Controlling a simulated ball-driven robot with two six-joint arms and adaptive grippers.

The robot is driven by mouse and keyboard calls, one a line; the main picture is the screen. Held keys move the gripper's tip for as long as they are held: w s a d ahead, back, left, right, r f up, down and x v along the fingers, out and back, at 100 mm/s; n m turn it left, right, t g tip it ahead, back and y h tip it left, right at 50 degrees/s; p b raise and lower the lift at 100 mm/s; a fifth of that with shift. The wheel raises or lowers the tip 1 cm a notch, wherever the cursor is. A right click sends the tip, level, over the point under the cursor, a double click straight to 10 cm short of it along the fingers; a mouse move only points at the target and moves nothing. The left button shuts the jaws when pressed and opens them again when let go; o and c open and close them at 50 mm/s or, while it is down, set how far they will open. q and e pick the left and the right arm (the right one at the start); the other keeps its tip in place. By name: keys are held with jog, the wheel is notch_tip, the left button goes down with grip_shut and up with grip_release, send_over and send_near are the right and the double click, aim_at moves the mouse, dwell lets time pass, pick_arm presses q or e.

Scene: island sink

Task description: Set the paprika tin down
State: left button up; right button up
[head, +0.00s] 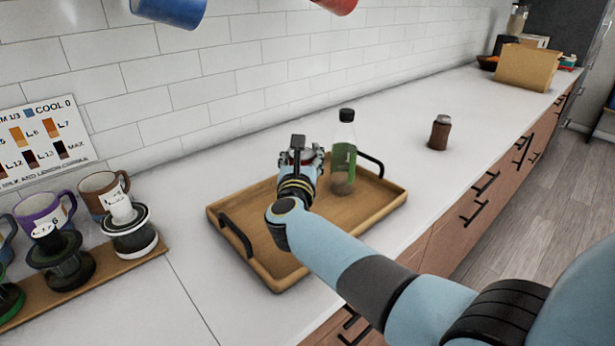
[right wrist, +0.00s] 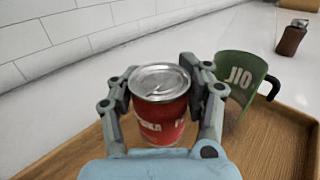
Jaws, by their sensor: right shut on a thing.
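My right gripper (head: 300,155) is over the wooden tray (head: 342,215), left of a bottle. In the right wrist view, the gripper (right wrist: 166,95) is shut on the paprika tin (right wrist: 162,108), a red can with a silver lid and part of a white label showing. The tin looks upright between the fingers. The gripper and arm hide most of it in the head view. Its base is hidden, so I cannot tell whether it touches the tray. My left gripper is not in view.
A black-capped bottle with a green label (head: 342,158) stands on the tray, close to the gripper; its label shows in the right wrist view (right wrist: 238,82). A brown jar (head: 439,132) stands right of the tray. Mugs (head: 104,192) and drippers (head: 128,228) are at left.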

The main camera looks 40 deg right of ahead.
notch_tip(320, 180, down, 4)
jog(key=shift+r+b, duration=0.1)
jog(key=shift+b, duration=0.35)
jog(key=shift+f, duration=0.2)
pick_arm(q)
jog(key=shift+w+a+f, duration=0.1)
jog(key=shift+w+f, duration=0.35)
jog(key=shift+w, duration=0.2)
pick_arm(e)
jog(key=shift+f, duration=0.1)
jog(key=o, duration=1.3)
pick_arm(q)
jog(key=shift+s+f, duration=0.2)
